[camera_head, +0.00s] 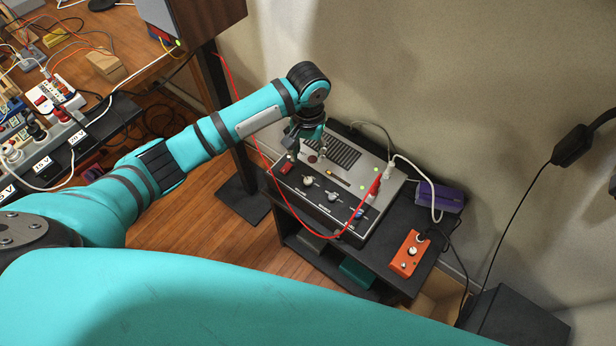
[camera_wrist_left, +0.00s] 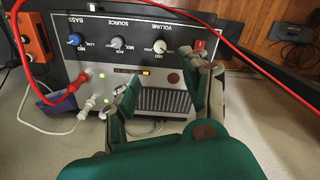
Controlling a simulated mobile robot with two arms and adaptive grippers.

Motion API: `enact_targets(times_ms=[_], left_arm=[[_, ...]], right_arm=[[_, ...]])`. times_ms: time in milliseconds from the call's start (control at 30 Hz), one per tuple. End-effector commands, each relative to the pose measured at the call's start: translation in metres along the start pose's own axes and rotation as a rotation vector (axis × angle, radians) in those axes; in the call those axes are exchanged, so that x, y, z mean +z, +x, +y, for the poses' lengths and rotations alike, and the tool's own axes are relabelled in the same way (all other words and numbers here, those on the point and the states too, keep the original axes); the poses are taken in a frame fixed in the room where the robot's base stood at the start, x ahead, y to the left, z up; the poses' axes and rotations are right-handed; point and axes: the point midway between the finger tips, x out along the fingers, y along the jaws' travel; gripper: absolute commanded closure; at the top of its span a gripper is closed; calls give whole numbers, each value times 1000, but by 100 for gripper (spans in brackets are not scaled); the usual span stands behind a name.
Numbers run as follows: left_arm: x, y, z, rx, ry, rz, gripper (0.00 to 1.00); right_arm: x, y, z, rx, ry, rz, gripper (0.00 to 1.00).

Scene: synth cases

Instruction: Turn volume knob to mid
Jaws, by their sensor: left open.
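The grey and black amplifier box (camera_head: 345,165) has a front panel with several knobs. In the left wrist view the panel appears upside down. The pale volume knob (camera_wrist_left: 160,46) is under the VOLUME label, beside a red switch (camera_wrist_left: 200,44); its pointer is too small to read. In the head view the volume knob (camera_head: 308,180) is nearest the red switch. My left gripper (camera_head: 306,142) is over the box's left part. Its open fingers (camera_wrist_left: 170,78) are empty and either side of the panel's edge area, apart from the volume knob. My right gripper is not in view.
A red cable (camera_head: 258,150) loops past the box's left side and front. White plugs and cables are at its right. An orange pedal (camera_head: 409,254) and a purple box (camera_head: 440,197) stand on the black stand. A cluttered wooden desk (camera_head: 135,50) is at the left.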

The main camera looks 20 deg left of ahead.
Motion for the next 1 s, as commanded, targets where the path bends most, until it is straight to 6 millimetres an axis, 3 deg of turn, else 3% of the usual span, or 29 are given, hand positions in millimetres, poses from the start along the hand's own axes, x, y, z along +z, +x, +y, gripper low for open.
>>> enact_targets(times_ms=[300, 500, 700, 1000], left_arm=[[1, 72, 0, -2, 1, -3, 53], [1, 108, 0, -1, 1, -2, 53], [0, 126, 0, 0, 1, 0, 53], [0, 128, 0, 1, 2, 1, 53]], right_arm=[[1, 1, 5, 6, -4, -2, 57], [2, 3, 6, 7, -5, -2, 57], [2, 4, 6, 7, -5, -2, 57], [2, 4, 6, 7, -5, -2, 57]])
